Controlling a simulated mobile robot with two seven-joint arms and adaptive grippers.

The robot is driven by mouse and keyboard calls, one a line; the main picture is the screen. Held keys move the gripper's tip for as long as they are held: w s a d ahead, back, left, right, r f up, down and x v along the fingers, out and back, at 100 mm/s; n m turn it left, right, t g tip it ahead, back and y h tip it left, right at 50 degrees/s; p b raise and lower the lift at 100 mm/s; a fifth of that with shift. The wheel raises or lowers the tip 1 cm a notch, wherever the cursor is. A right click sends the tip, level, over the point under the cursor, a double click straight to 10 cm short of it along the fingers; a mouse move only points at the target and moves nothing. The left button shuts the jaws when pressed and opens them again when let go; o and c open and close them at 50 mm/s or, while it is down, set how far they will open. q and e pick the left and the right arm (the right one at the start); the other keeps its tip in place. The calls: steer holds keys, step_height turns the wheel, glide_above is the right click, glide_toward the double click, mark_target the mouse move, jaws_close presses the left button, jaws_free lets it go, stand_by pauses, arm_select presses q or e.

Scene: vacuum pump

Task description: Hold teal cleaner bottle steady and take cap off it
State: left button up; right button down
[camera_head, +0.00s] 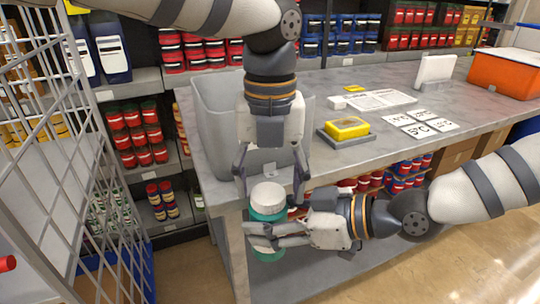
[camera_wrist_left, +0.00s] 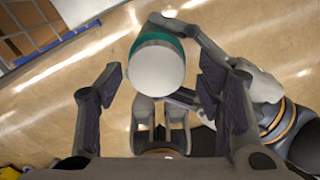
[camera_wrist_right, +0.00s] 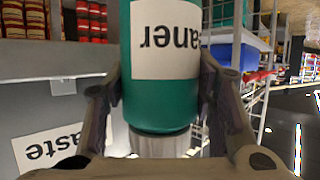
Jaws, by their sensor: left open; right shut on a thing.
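The teal cleaner bottle (camera_head: 266,215) stands upright in the air in front of the table's edge, with its white cap (camera_head: 268,197) on top. My right gripper (camera_head: 262,235) is shut on the bottle's body from the right side. In the right wrist view the teal bottle (camera_wrist_right: 160,100) sits between both fingers, its label upside down. My left gripper (camera_head: 270,180) points down from above, open and empty, its fingers on either side of the cap's top. In the left wrist view the cap (camera_wrist_left: 157,72) shows between and beyond the spread fingers, with apparent gaps on both sides.
A grey table (camera_head: 315,160) stands behind the bottle, with a grey bin (camera_head: 213,110) close behind my left gripper. A yellow item (camera_head: 347,127), cards (camera_head: 418,123) and an orange box (camera_head: 508,73) lie further right. A wire cage (camera_head: 62,130) stands at the left.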

arm_select(q)
steer(key=shift+f, duration=0.4)
